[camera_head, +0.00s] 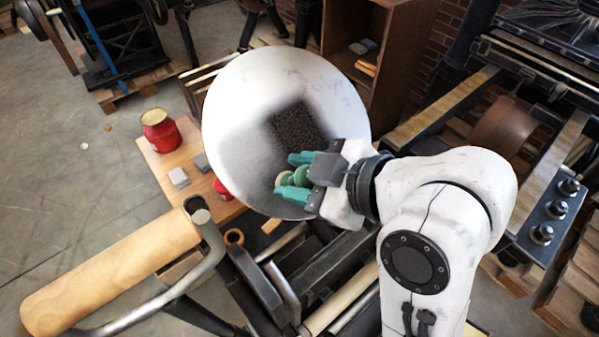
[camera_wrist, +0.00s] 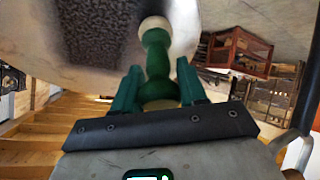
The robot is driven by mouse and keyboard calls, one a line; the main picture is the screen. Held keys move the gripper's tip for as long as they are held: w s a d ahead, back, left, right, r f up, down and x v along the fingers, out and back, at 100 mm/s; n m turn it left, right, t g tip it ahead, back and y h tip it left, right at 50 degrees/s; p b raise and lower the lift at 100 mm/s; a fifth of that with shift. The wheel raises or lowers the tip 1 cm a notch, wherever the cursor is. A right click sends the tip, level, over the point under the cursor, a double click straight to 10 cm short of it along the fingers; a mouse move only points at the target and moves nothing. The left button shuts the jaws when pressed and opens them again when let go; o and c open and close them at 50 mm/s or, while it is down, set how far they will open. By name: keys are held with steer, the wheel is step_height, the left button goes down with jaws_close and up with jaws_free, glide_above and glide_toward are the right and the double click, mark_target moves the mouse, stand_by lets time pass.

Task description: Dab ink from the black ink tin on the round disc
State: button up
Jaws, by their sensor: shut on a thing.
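The round disc (camera_head: 240,105) is pale and smudged, tilted, with a dark speckled ink patch (camera_head: 296,126) right of its middle. The patch also shows at the upper left of the wrist view (camera_wrist: 90,30). My gripper (camera_head: 289,176) is in front of the disc's lower right part, its teal fingers shut on a green dabber. In the wrist view the dabber (camera_wrist: 156,60) stands between the fingers, its pale rounded end (camera_wrist: 154,22) toward the disc. I cannot tell whether that end touches the disc. I cannot make out a black ink tin.
A red tin (camera_head: 161,131) and small grey blocks (camera_head: 179,177) are on a wooden board (camera_head: 163,169) left of the disc. A large wooden roller (camera_head: 110,270) and curved metal bar are at lower left. A press stands at right.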

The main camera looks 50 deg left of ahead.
steer(key=shift+s+d+r+p, duration=0.1)
steer(key=shift+d+r+p, duration=0.4)
steer(key=shift+r+p, duration=0.25)
steer(key=shift+w+d+r+p, duration=0.1)
steer(key=shift+d+r+p, duration=0.5)
steer(key=shift+r, duration=0.2)
steer(key=shift+s+d+r+p, duration=0.1)
steer(key=shift+d+r+p, duration=0.35)
steer(key=shift+r+p, duration=0.3)
steer(key=shift+d, duration=0.2)
